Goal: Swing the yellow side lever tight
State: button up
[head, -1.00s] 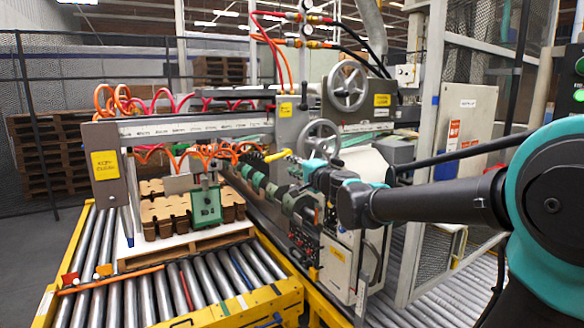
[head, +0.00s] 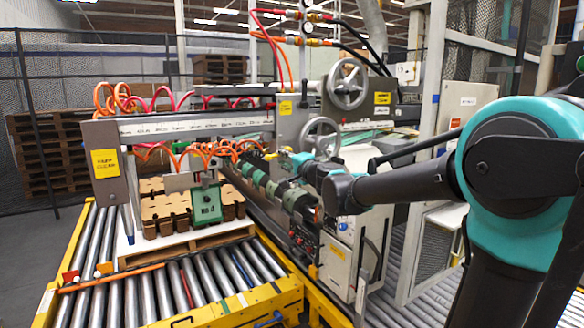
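The yellow side lever (head: 271,156) is a small yellow bar on the side of the stacker head, below the ruled rail. Only a short piece of it shows in the head view. My gripper (head: 284,152) is at the lever's right end, in front of it or against it, and hides part of it. The fingers are too small and too covered by my wrist to tell whether they are open or shut, or whether they touch the lever.
Handwheels (head: 320,137) stand just above my wrist. Orange hoses (head: 205,150) hang left of the lever. A green block (head: 206,205) and brown cardboard blanks (head: 165,215) sit on a pallet over the rollers (head: 140,298). A white cabinet (head: 338,262) is below my arm.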

jog(key=w+d+f+n, duration=0.2)
jog(key=w+f+n, duration=0.35)
jog(key=n, duration=1.15)
jog(key=r+v, duration=0.1)
jog(key=v, duration=0.7)
jog(key=shift+w+d, duration=0.2)
jog(key=shift+d, duration=0.1)
dwell(0.7)
jog(key=shift+r, duration=0.1)
